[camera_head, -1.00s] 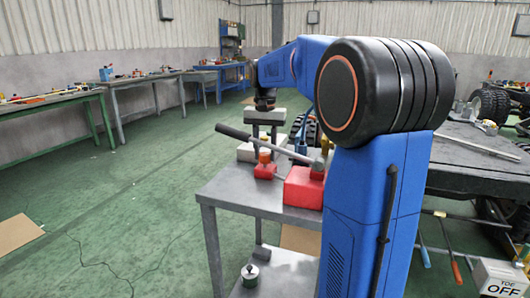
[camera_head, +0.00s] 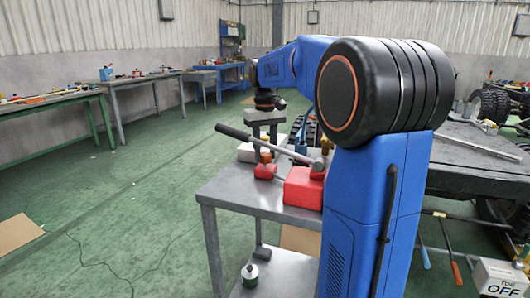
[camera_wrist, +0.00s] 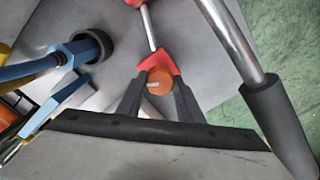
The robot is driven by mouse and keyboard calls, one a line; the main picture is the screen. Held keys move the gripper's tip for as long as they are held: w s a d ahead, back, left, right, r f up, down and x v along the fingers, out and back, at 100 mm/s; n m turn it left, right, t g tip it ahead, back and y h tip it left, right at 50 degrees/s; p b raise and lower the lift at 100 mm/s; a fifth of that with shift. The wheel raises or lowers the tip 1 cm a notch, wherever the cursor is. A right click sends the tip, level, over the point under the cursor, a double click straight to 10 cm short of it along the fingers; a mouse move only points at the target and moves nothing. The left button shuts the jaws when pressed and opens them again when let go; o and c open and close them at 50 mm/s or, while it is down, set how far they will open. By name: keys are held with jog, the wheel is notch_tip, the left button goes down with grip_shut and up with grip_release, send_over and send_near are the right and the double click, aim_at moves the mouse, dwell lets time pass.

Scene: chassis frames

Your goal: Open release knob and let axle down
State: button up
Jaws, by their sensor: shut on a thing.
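An orange release knob (camera_head: 265,155) stands on a small red block (camera_head: 265,171) on the grey cart. In the wrist view, my gripper (camera_wrist: 158,88) has its two dark fingers shut on the orange knob (camera_wrist: 159,80), with red parts just beyond it. In the head view, my gripper (camera_head: 266,140) reaches down onto the knob from above. A pump lever with a black grip (camera_head: 233,132) slants over the cart, and its grip (camera_wrist: 275,120) lies right of my fingers in the wrist view. A larger red block (camera_head: 303,187) sits beside it. I cannot make out the axle.
The grey metal cart (camera_head: 235,197) carries the pump. Blue-handled tools (camera_wrist: 80,52) lie left of my gripper in the wrist view. A dark chassis (camera_head: 470,165) with wheels stands to the right. Green floor (camera_head: 130,200) is mostly open to the left.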

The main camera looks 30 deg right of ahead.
aim_at(265, 154)
dwell(0.4)
jog(key=o, duration=1.1)
jog(key=shift+c, duration=0.2)
jog(key=shift+r, duration=0.15)
notch_tip(265, 154, up, 17)
